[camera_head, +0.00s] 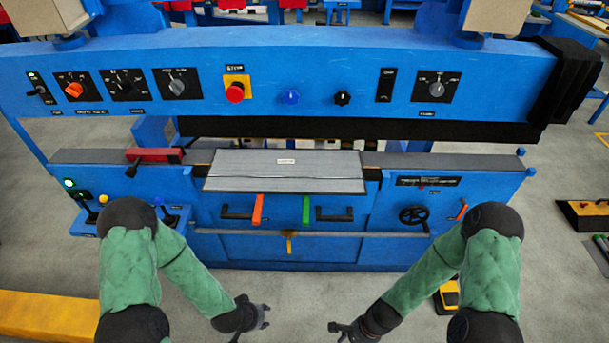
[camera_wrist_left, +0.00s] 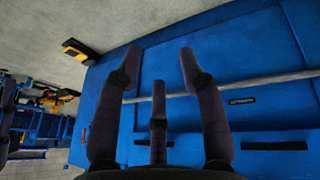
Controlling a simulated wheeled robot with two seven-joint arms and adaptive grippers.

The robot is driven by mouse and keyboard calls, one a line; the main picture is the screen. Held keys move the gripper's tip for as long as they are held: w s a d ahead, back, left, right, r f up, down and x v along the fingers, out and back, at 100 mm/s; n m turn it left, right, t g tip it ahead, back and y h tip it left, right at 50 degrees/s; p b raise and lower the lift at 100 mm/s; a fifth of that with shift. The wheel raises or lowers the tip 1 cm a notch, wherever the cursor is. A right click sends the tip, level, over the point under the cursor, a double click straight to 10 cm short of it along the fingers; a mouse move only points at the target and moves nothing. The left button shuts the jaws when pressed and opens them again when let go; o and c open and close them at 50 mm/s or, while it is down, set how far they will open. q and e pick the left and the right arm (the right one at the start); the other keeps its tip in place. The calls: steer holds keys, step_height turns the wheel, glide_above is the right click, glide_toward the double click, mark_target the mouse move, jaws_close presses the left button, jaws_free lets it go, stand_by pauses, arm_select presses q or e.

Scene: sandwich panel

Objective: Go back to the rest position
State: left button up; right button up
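My left gripper (camera_head: 262,317) hangs low in front of the blue machine in the head view. In the left wrist view its dark fingers (camera_wrist_left: 160,68) are spread apart with nothing between them. My right gripper (camera_head: 336,330) is at the bottom edge of the head view, right of the left one. Its fingers look parted and empty, though they are small and partly cut off. Both arms are bent with their forearms angled inward. The grippers are apart from each other and from the machine (camera_head: 210,257).
A grey panel (camera_head: 285,185) lies on the machine's bed. An upper beam (camera_head: 300,65) carries knobs and a red button (camera_head: 235,92). Orange (camera_head: 257,211) and green (camera_head: 306,209) levers stick out in front. A yellow beam (camera_head: 45,315) lies at left; a yellow-black pedal (camera_head: 449,294) stands at right.

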arm_select(q)
steer(key=s+d+f+n+g+h, duration=0.15)
steer(key=s+n+g, duration=0.25)
steer(key=s, duration=0.6)
step_height(320, 180, up, 7)
steer(key=w+d+p, duration=0.2)
steer(key=p, duration=0.3)
steer(key=shift+w+m+t+p, duration=0.2)
steer(key=shift+m+t+p, duration=0.1)
steer(key=shift+m, duration=0.1)
steer(key=shift+d+r, duration=0.1)
steer(key=shift+r, duration=0.15)
steer(key=c, duration=0.4)
jaws_close()
steer(key=shift+w, duration=0.2)
arm_select(e)
steer(key=w+a+r+n+t, duration=0.1)
steer(key=a+r+n+t, duration=0.1)
steer(key=r+n, duration=0.4)
steer(key=a+n, duration=0.1)
steer(key=n, duration=0.3)
steer(key=shift+w+r, duration=0.25)
steer(key=shift+r, duration=0.05)
